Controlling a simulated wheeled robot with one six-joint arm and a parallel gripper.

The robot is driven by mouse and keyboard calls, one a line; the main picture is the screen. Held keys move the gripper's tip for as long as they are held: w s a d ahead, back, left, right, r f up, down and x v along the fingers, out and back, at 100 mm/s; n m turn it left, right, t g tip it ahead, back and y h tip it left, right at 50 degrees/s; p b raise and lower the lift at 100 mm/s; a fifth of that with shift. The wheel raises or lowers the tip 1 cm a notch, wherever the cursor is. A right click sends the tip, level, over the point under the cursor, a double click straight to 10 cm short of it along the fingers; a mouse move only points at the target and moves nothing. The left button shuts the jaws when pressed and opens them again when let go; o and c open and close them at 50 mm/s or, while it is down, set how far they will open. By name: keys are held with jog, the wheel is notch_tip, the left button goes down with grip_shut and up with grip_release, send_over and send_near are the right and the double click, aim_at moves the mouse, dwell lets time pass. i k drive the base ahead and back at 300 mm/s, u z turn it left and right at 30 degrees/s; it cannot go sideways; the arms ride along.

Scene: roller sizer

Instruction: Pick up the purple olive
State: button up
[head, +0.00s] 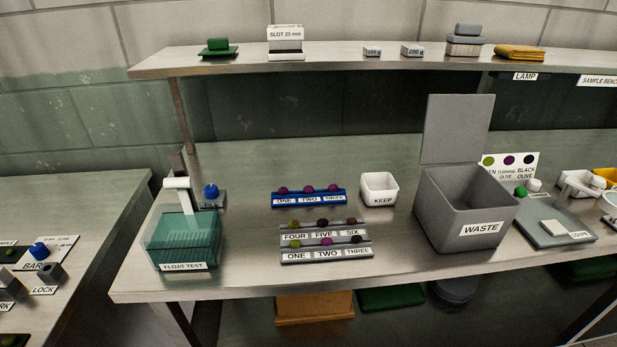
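A bright purple olive (327,241) sits at the position marked TWO in the front row of the grey rack (286,260). A green olive (295,243) is to its left and a dark olive (357,239) to its right. The row behind, marked FOUR, FIVE, SIX, holds a brownish olive (295,224) and two dark ones. The blue rack (277,204) behind it holds three purple-red olives, at ONE (283,190), TWO (309,188) and THREE (333,187). My gripper is not in view.
A white KEEP bin (379,177) stands right of the blue rack. A grey WASTE bin (452,231) with its lid up stands further right. A teal FLOAT TEST tank (163,246) is at the left. A shelf (340,61) overhangs the back. Bench (240,240) is clear around the racks.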

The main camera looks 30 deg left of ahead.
aim_at(332, 188)
jog(key=u, duration=0.8)
jog(key=i, duration=0.9)
jog(key=u, duration=0.9)
